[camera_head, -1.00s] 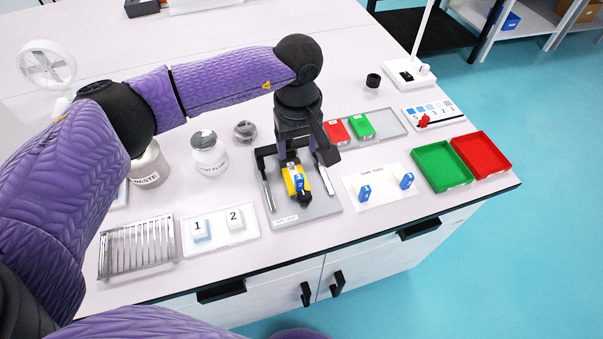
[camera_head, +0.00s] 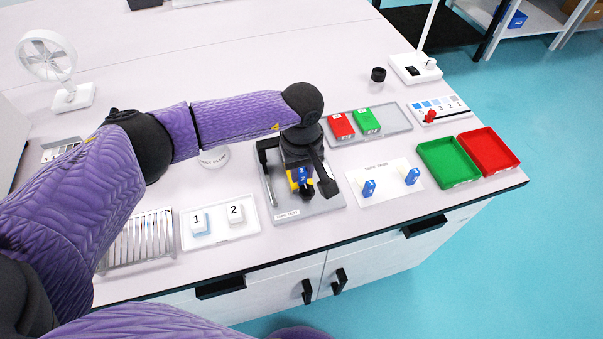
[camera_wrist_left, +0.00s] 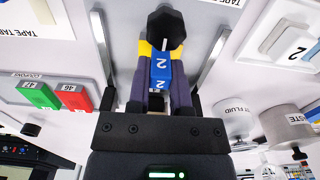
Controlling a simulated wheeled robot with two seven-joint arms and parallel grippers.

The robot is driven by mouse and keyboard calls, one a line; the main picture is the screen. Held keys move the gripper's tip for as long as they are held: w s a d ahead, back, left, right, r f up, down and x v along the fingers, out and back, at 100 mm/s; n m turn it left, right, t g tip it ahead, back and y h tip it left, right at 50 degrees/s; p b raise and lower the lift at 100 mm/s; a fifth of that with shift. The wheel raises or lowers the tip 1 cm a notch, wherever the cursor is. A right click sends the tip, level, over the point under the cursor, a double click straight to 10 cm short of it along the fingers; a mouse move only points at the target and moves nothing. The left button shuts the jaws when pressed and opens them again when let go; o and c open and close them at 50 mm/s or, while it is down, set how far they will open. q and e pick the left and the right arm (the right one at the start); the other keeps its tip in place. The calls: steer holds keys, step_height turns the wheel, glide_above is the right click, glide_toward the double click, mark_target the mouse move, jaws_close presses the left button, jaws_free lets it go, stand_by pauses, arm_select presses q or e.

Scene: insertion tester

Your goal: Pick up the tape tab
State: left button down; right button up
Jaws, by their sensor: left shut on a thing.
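A blue tape tab marked 2 (camera_wrist_left: 160,68) sits at the yellow part (camera_wrist_left: 145,50) with a black knob (camera_wrist_left: 166,27), over the grey tape test tray (camera_head: 330,203). My left gripper (camera_head: 303,183) points down over this tray. In the left wrist view its fingers (camera_wrist_left: 159,88) are shut on the blue tab, one on each side. In the head view the gripper hides much of the tab and the yellow part. Two more blue tabs (camera_head: 369,188) (camera_head: 412,176) stand on a white card to the right. My right gripper is not in view.
A white tray (camera_head: 250,228) with blocks 1 and 2 and a metal rack (camera_head: 140,240) lie left. A grey tray (camera_head: 398,122) with red and green blocks is behind. Green (camera_head: 449,163) and red (camera_head: 487,149) bins stand at the right edge.

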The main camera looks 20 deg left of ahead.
arm_select(q)
steer(key=shift+r, duration=0.15)
step_height(320, 180, up, 10)
steer(key=shift+r+p, duration=0.1)
steer(key=shift+p, duration=1.15)
step_height(320, 180, up, 5)
steer(key=p, duration=0.3)
glide_above(302, 170)
steer(key=shift+f, duration=0.25)
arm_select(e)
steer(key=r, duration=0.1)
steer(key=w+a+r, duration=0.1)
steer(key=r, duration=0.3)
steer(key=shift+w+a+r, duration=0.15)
